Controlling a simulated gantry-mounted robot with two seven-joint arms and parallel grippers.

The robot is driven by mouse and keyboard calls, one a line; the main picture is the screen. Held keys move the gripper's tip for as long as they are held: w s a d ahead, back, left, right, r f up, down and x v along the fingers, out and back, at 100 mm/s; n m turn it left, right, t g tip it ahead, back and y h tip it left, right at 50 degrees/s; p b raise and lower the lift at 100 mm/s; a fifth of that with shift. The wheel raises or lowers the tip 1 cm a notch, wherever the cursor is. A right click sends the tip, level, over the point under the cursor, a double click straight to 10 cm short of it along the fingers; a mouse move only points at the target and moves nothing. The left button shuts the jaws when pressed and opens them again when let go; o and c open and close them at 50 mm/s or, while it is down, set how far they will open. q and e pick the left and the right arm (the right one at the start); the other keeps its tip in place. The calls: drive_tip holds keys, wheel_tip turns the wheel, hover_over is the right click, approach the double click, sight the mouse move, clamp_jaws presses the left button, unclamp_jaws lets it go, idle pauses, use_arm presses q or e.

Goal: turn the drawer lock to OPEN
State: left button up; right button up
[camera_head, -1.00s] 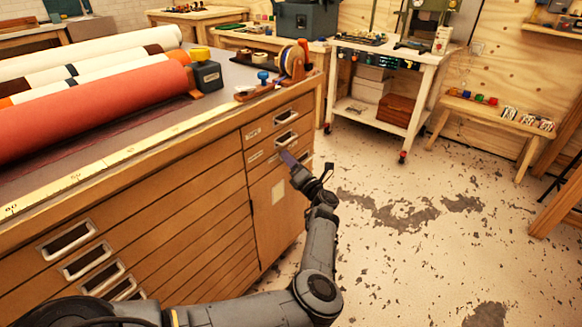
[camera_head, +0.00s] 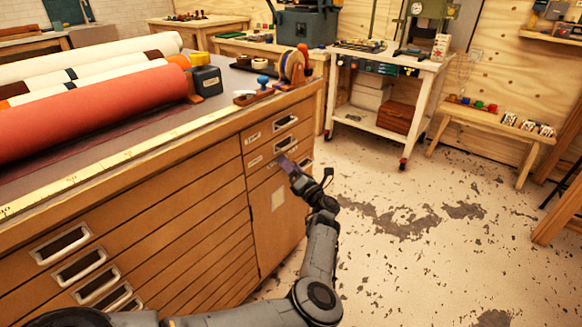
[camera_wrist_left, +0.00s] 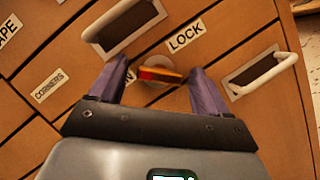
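The drawer lock knob (camera_wrist_left: 160,75), a red-orange bar on a round grey plate, shows on the wooden cabinet front in the left wrist view. A LOCK label (camera_wrist_left: 185,38) is up and to the right of it. Another label (camera_wrist_left: 131,73) at its lower left is mostly hidden by a finger; only an N shows. My left gripper (camera_wrist_left: 153,90) is open, with one purple finger on each side of the knob; contact cannot be told. In the head view the left gripper (camera_head: 288,164) is at the cabinet's right-hand small drawers, and the knob is hard to make out.
Drawer handles flank the knob, one at upper left (camera_wrist_left: 124,25) and one at right (camera_wrist_left: 262,74). Foil rolls (camera_head: 90,108) and a tape dispenser (camera_head: 290,68) lie on the cabinet top (camera_head: 225,85). Open floor (camera_head: 430,260) lies to the right.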

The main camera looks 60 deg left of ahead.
use_arm(q)
drive_tip(key=p+v, duration=0.4)
drive_tip(key=v, duration=0.6)
drive_tip(key=shift+d, duration=0.4)
drive_tip(key=shift+a+f, duration=0.1)
